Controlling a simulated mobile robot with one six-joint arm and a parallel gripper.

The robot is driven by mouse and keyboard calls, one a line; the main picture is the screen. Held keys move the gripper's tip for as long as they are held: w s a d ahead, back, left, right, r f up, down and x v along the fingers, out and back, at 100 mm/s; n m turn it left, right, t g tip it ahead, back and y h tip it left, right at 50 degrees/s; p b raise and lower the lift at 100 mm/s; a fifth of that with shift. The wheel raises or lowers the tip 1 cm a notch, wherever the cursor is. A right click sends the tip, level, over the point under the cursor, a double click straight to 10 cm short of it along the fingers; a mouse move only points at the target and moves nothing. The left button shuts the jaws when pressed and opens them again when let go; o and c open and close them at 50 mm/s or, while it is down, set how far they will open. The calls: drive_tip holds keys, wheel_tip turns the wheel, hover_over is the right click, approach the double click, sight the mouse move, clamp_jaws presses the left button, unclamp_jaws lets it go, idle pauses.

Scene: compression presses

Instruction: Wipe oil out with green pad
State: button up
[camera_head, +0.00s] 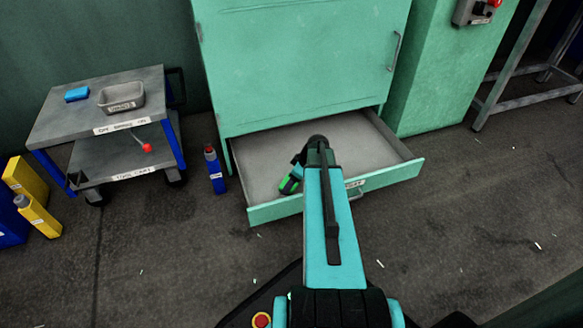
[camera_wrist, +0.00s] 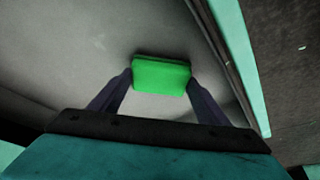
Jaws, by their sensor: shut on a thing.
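A green pad (camera_wrist: 161,76) is held between the two fingers of my gripper (camera_wrist: 160,82) in the wrist view. In the head view my gripper (camera_head: 290,183) is over the left front part of an open drawer (camera_head: 385,181), near its front wall, with a little of the green pad showing. The drawer is pulled out from the bottom of a green cabinet (camera_head: 300,60). Its grey floor looks bare where it shows; I cannot make out oil on it. My arm hides part of the drawer. I cannot tell whether the pad touches the floor.
A grey cart (camera_head: 60,118) at the left carries a blue block (camera_head: 77,94) and a grey bin (camera_head: 121,97). A blue bottle (camera_head: 215,170) stands just left of the drawer. Yellow and blue containers (camera_head: 38,215) stand at the far left. The floor in front is mostly clear.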

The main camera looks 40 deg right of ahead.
drive_tip(key=shift+d+r+p, duration=0.1)
drive_tip(key=shift+r+p, duration=1.8)
drive_tip(key=shift+r, duration=1.55)
drive_tip(key=w+a+r+m, duration=0.1)
drive_tip(key=w+a+r, duration=0.3)
drive_tip(key=a+r, duration=0.55)
drive_tip(key=w+a+r+m+h, duration=0.1)
drive_tip(key=w+a+r, duration=0.4)
drive_tip(key=a+r, duration=0.4)
drive_tip(key=w+a+r+m, duration=0.1)
drive_tip(key=w+a+r, duration=0.3)
drive_tip(key=a+r, duration=0.5)
drive_tip(key=s+a+r+m, duration=0.1)
drive_tip(key=a+r, duration=0.7)
drive_tip(key=r, duration=0.5)
drive_tip(key=shift+s+a+r+m+h, duration=0.2)
drive_tip(key=shift+s+a+m+h, duration=0.1)
drive_tip(key=shift+s+h, duration=0.1)
drive_tip(key=shift+d, duration=0.1)
